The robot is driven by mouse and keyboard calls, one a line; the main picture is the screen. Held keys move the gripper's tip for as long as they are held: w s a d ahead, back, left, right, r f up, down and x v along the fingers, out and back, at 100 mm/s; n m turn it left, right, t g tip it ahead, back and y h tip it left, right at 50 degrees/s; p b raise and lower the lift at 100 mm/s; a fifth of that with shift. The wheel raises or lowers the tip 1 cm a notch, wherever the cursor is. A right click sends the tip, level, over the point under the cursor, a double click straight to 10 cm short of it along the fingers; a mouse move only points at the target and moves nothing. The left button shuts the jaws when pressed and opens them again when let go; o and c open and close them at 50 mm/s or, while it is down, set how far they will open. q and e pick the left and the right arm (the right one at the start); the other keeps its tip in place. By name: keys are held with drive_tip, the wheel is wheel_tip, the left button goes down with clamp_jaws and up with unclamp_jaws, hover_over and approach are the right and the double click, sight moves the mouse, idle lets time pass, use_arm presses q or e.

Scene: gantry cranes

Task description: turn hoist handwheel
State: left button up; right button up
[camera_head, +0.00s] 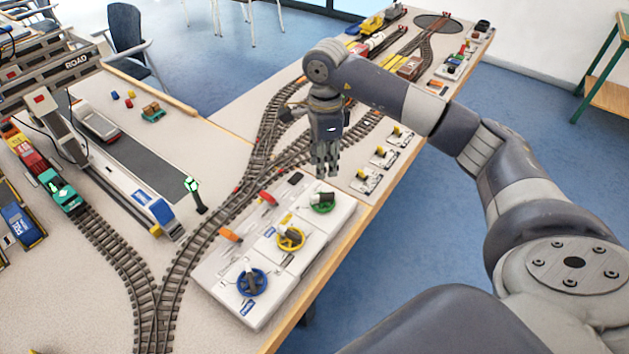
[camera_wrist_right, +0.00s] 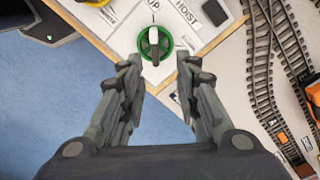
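The green handwheel (camera_head: 322,209) sits on the far end of a white control panel (camera_head: 262,307). In the right wrist view, the green handwheel (camera_wrist_right: 154,43) carries a pale handle with a dark end, and the label HOIST (camera_wrist_right: 214,12) is printed beside it. My right gripper (camera_head: 325,172) points down above the table just beyond the green handwheel, apart from it. In the wrist view my right gripper (camera_wrist_right: 158,70) has its two fingers spread with nothing between them, and the wheel lies just ahead of the tips. My left gripper is not in view.
A yellow handwheel (camera_head: 290,238) and a blue handwheel (camera_head: 252,282) share the panel, with orange and red levers (camera_head: 230,236) along its left side. Toy rail tracks (camera_head: 178,275) run left of it. Small yellow-knobbed switches (camera_head: 368,180) line the table's right edge.

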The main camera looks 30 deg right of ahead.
sight(324, 194)
drive_tip(key=f, duration=0.1)
drive_tip(key=s+f, duration=0.1)
drive_tip(key=f, duration=0.1)
drive_tip(key=shift+s+a+f+p, duration=0.1)
drive_tip(key=shift+s+f+p, duration=0.05)
drive_tip(key=shift+f+p, duration=0.2)
wheel_tip(324, 194, down, 3)
drive_tip(key=shift+f+p, duration=0.1)
drive_tip(key=shift+p, duration=0.2)
drive_tip(key=f, duration=0.3)
drive_tip(key=shift+w+f, duration=0.15)
drive_tip(key=shift+w, duration=0.05)
clamp_jaws()
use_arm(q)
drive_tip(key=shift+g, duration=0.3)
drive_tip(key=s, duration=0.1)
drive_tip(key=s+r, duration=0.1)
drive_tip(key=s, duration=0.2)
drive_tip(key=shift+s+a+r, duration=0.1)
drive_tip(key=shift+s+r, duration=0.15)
